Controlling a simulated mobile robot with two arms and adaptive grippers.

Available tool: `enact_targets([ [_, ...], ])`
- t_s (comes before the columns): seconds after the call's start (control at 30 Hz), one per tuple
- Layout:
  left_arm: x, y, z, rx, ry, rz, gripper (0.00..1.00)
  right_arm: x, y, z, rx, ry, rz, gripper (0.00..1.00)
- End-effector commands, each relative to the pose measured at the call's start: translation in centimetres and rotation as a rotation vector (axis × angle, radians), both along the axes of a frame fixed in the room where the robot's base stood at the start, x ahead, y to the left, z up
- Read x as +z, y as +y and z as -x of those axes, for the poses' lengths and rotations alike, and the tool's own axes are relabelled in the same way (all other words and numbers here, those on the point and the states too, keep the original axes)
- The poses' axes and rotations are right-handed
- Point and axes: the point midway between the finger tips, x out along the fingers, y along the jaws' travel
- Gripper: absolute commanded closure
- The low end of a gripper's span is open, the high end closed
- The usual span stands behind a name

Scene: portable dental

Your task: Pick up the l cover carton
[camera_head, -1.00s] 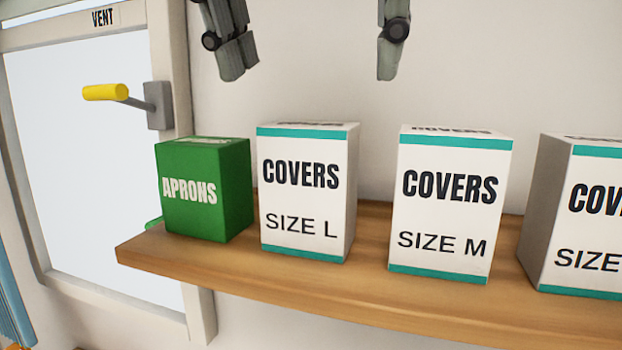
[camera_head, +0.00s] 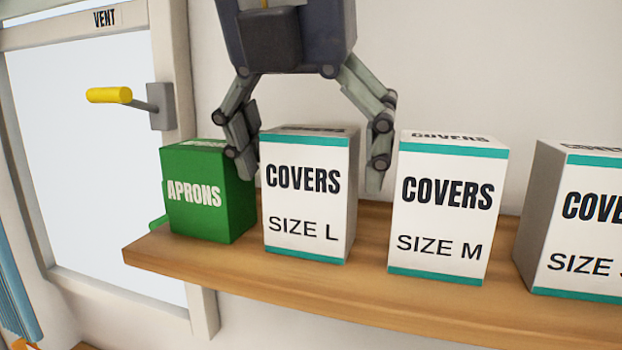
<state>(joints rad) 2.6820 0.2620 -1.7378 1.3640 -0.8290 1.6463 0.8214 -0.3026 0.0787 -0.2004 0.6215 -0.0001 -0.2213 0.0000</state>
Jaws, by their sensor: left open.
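The L cover carton (camera_head: 305,200) is a white box with teal bands, marked "COVERS SIZE L". It stands upright on a wooden shelf (camera_head: 330,292). My left gripper (camera_head: 308,182) comes down from above with its fingers spread wide. One finger is at the carton's left side, between it and the green box, and the other is at its right side, beside the size M carton. The right finger looks apart from the carton; whether the left finger touches the carton or the green box I cannot tell. My right gripper is not in view.
A green "APRONS" box (camera_head: 205,195) stands close on the left. The "SIZE M" carton (camera_head: 440,210) stands on the right, with another covers carton (camera_head: 580,220) at the right edge. A yellow-handled lever (camera_head: 110,96) sticks out from the vent window frame.

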Motion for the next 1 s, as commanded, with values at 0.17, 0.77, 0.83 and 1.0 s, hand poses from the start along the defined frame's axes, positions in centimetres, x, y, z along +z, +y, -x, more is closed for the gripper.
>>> enact_targets([
  [0.17, -0.5, -0.1, -0.2, 0.000, 0.000, 0.000, 0.12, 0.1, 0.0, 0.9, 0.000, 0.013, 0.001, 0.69],
  [0.77, -0.5, -0.1, -0.2, 0.000, 0.000, 0.000, 0.62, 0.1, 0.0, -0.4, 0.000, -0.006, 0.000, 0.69],
  [0.83, -0.5, -0.1, -0.2, 0.000, 0.000, 0.000, 0.62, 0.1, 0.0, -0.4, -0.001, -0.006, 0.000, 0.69],
  [1.0, -0.3, -0.1, -0.2, 0.000, 0.000, 0.000, 0.62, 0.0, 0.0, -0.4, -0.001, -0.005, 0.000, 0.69],
])
